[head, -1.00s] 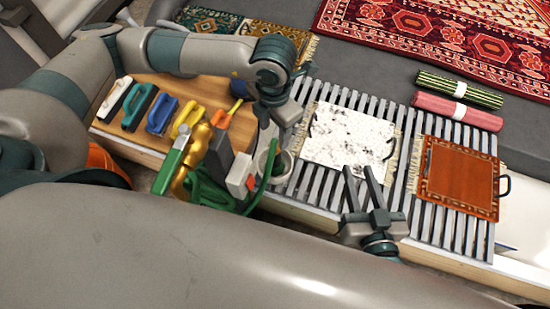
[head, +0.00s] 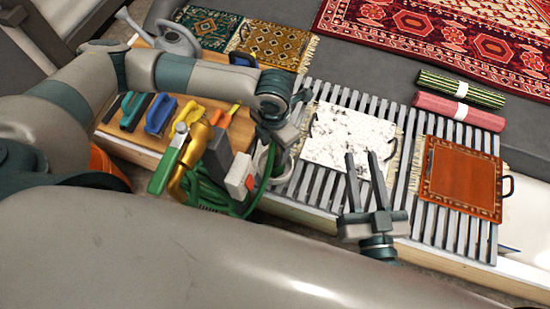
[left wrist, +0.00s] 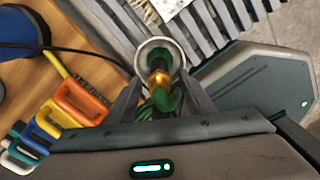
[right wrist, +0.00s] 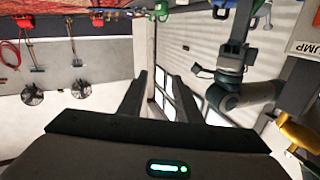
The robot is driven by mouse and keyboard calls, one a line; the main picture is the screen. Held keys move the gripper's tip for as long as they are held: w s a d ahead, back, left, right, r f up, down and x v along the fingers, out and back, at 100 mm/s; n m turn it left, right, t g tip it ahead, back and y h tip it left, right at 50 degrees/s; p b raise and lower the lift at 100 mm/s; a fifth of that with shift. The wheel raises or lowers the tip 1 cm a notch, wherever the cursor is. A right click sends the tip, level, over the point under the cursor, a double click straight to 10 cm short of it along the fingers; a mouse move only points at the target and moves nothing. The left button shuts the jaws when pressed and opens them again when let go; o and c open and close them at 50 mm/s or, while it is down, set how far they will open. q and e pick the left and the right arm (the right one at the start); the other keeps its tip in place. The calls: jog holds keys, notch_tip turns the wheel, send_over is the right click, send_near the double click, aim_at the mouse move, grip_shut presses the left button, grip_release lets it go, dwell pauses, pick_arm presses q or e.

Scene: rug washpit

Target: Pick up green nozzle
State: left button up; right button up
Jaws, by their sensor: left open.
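The green nozzle (left wrist: 165,100), with a brass collar, stands in a round white ring holder (left wrist: 150,45) in the left wrist view. My left gripper (left wrist: 161,78) is open, with a finger on either side of the nozzle; I cannot tell whether they touch it. In the head view my left gripper (head: 272,138) is above the holder (head: 281,168), and my wrist hides most of the nozzle. A green hose (head: 264,180) curves up to the holder. My right gripper (head: 363,160) is open and empty over the slatted rack's front edge; it also shows in the right wrist view (right wrist: 158,80).
Colored handled tools (head: 160,114) line the wooden board to the left. A grey box-shaped tool (head: 239,176) and a brass sprayer (head: 190,160) stand close by. A white speckled mat (head: 345,135) and an orange rug (head: 462,178) lie on the slats. A watering can (head: 172,40) stands behind.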

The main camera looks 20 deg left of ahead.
aim_at(278, 170)
pick_arm(q)
notch_tip(278, 170, down, 4)
jog(key=shift+w+r+b, duration=0.15)
jog(key=shift+b, duration=0.25)
jog(key=shift+f, duration=0.75)
pick_arm(e)
jog(key=r, duration=0.1)
jog(key=r+t, duration=0.2)
jog(key=shift+s+a+r+y, duration=0.25)
jog(key=shift+s+y, duration=0.15)
pick_arm(q)
jog(key=c, duration=1.1)
jog(key=shift+d+r, duration=0.1)
